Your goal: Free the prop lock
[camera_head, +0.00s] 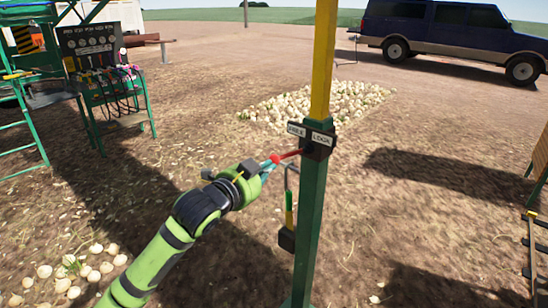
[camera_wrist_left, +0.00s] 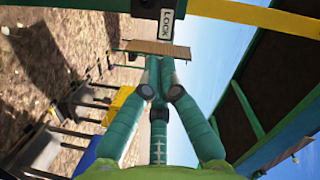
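The prop lock is a black block (camera_head: 318,141) on an upright post, green (camera_head: 310,220) below and yellow (camera_head: 324,60) above. Its plates read FREE (camera_head: 296,129) and LOCK (camera_head: 321,138); the LOCK plate also shows in the left wrist view (camera_wrist_left: 167,25). A red lever with a round knob (camera_head: 275,158) sticks out to the left, on the FREE side. My left gripper (camera_head: 270,166) is at the knob; I cannot tell whether it touches. In the wrist view its teal fingers (camera_wrist_left: 159,62) are together, with nothing visible between them. My right gripper is not in view.
A control stand with levers (camera_head: 97,60) is at the left. Onions lie in a pile (camera_head: 315,104) behind the post and at lower left (camera_head: 75,275). A dark blue vehicle (camera_head: 440,30) is far back.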

